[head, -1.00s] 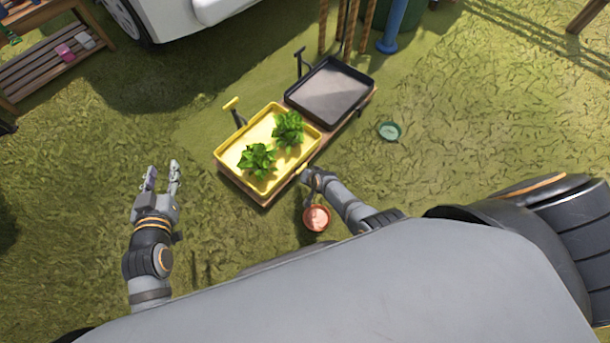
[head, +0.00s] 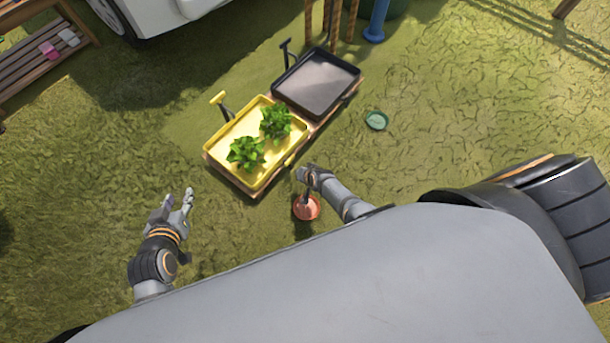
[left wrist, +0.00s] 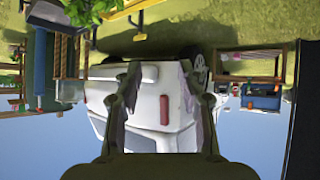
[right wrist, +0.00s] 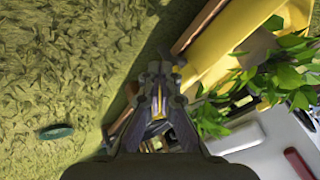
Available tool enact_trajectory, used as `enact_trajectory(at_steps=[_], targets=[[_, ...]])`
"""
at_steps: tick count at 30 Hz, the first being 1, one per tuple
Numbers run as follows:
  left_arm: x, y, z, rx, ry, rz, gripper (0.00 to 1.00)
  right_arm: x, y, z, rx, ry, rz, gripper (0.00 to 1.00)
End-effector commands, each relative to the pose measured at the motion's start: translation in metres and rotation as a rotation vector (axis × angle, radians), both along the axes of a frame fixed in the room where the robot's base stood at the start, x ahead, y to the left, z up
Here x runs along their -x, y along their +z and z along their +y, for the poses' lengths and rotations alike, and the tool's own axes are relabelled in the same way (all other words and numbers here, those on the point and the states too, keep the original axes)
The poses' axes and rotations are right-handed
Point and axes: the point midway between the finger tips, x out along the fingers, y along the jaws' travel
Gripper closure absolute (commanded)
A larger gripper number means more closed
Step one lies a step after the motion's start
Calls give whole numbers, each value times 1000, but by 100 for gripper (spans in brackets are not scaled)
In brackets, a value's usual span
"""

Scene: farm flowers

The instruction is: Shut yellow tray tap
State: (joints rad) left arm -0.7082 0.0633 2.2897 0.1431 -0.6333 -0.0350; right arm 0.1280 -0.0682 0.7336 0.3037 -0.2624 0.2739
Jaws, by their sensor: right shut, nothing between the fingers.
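The yellow tray (head: 208,150) holds two leafy green plants (head: 276,122) (head: 245,153). Its tap, with a yellow handle (head: 218,98) on a dark post, stands at the tray's far left side. My left gripper (head: 178,194) is open and empty, left of and nearer than the tray, apart from the tap. In the left wrist view the open fingers (left wrist: 158,68) frame a white vehicle. My right gripper (head: 303,170) is shut and empty near the tray's near right edge. The right wrist view shows the shut fingers (right wrist: 158,88) beside the yellow tray (right wrist: 225,45).
A black tray (head: 350,88) with a dark tap (head: 286,46) adjoins the yellow one on a wooden base. A terracotta pot (head: 307,210) is below my right gripper. A green dish (head: 376,121) lies on the grass. A white vehicle (head: 170,15) stands behind. Grass left of the trays is clear.

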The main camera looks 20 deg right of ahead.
Motion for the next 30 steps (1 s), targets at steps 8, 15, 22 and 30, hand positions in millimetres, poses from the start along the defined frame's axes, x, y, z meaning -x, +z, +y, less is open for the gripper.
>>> enact_trajectory(at_steps=[8,15,22,30], targets=[[61,-53,-5,11,-22,307,60,7,9,1,0,0,2,100],[102,-51,-5,-5,-45,549,60,22,37,3,0,0,4,100],[113,-19,9,-67,-37,729,60,47,66,7,0,0,4,100],[118,-11,15,-89,-29,796,60,56,72,8,0,0,4,100]])
